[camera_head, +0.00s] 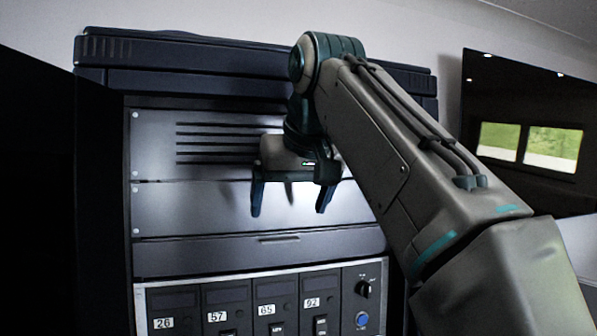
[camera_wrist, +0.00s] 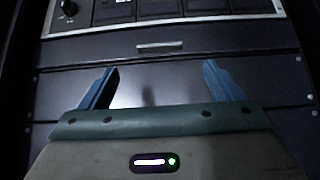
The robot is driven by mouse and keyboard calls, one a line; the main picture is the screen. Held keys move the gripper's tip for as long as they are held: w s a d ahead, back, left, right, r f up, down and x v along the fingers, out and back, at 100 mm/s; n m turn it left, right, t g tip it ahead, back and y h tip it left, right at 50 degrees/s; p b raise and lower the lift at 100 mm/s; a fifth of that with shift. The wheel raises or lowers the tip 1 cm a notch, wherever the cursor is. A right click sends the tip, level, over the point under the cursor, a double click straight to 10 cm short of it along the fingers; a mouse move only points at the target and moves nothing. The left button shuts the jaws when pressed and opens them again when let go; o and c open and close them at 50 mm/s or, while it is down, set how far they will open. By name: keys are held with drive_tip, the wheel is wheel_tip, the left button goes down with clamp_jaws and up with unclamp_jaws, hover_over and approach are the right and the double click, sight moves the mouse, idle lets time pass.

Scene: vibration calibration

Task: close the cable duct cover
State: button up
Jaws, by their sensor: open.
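A dark panel with a slim handle, which looks like the cable duct cover (camera_head: 200,257), spans the rack just above the numbered control panel. It also shows near the top of the wrist view (camera_wrist: 100,52), where the picture is upside down. I cannot tell for sure whether it is flush or tilted out. My gripper (camera_head: 290,208) points downward in front of the grey blank panel, above the cover's handle (camera_head: 279,238). In the wrist view its two blue fingers (camera_wrist: 158,70) are spread wide with nothing between them. They appear apart from the cover.
The numbered control panel (camera_head: 247,297) has switches, a black knob (camera_head: 364,288) and a blue button (camera_head: 361,319). A slotted vent panel (camera_head: 155,150) sits above the grey blank panel (camera_head: 160,210). A dark screen (camera_head: 530,100) hangs at the right. My arm fills the right foreground.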

drive_tip(key=shift+v, duration=2.95)
